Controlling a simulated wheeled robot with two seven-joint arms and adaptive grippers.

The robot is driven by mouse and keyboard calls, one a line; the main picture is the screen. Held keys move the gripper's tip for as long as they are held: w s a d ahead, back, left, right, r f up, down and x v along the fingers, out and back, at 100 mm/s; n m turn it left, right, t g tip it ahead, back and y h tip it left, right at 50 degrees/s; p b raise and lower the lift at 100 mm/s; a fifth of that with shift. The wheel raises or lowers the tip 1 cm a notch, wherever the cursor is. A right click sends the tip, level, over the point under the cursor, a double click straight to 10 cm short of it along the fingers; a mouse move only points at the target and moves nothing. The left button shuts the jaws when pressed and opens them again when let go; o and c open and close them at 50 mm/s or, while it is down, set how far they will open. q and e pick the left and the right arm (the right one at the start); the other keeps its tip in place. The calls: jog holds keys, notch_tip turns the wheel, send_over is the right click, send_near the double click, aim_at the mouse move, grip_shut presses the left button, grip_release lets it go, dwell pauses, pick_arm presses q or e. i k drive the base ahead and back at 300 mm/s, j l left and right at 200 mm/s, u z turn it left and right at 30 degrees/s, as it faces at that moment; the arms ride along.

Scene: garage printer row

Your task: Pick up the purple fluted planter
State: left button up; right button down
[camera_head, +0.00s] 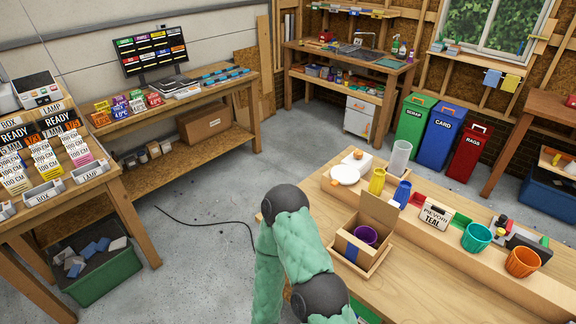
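A purple round pot (365,235), the only purple planter-like thing in view, sits inside an open cardboard box (351,248) on the wooden table in front of me. Its rim and inner wall show, but the box hides its lower part, so I cannot tell its fluting clearly. The box stands on a shallow wooden tray (377,266) with its flap up behind the pot. One of my arms, with a green sleeve and dark joints, rises just left of the box. Neither of my grippers is in view.
A teal fluted planter (477,238) and an orange fluted planter (522,262) stand to the right. The tabletop's front (425,290) is bare.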

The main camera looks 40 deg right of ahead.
aim_at(368, 235)
jog(key=i+z, duration=0.35)
jog(key=i, duration=0.2)
jog(key=i+j+z, duration=0.1)
jog(key=i+z, duration=0.25)
jog(key=i, duration=0.2)
jog(key=i+j+z, duration=0.35)
jog(key=i, duration=0.15)
jog(key=l+z, duration=0.1)
jog(key=z, duration=2.05)
